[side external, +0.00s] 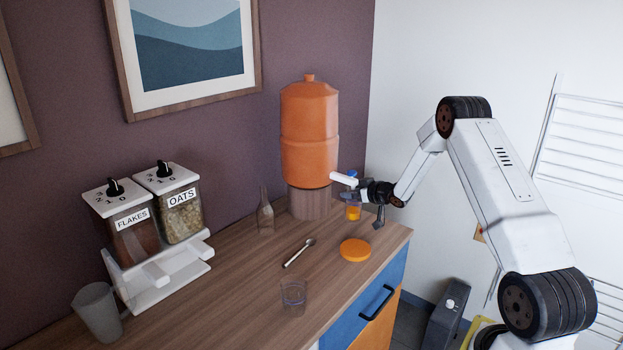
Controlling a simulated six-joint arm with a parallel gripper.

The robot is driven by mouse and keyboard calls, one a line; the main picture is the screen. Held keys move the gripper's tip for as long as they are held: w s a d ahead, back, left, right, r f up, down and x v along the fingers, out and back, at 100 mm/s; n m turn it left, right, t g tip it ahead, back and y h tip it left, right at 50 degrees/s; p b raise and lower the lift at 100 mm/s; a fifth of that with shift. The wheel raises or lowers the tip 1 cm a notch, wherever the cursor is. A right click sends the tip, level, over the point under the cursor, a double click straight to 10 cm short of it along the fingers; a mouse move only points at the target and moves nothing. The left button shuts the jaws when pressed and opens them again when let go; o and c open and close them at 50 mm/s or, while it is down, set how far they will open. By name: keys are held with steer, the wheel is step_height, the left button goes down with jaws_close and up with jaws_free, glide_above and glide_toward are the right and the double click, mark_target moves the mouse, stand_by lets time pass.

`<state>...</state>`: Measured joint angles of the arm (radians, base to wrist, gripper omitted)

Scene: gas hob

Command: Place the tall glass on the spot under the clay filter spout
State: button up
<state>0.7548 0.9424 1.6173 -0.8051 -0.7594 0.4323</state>
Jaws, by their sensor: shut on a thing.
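The orange clay filter (309,140) stands on a round wooden stand (309,203) at the back of the counter. Its white spout (343,178) points right, with a blue tap piece at the end. A clear glass (294,296) stands at the front edge, and a frosted cup (98,312) at front left.
A flat orange disc (355,250) lies on the wooden counter (235,290) in front of the filter. A spoon (299,253) and a clear bottle-like vessel (265,214) are left of it. A white dispenser rack (160,265) holds flakes and oats.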

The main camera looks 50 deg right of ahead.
mark_target(354, 201)
steer(key=shift+f, duration=0.1)
steer(key=shift+f, duration=1.35)
steer(key=shift+f, duration=0.1)
steer(key=o, duration=1.2)
steer(key=shift+f, duration=0.1)
steer(key=v, duration=1.2)
steer(key=shift+r, duration=0.2)
steer(key=shift+a, duration=0.15)
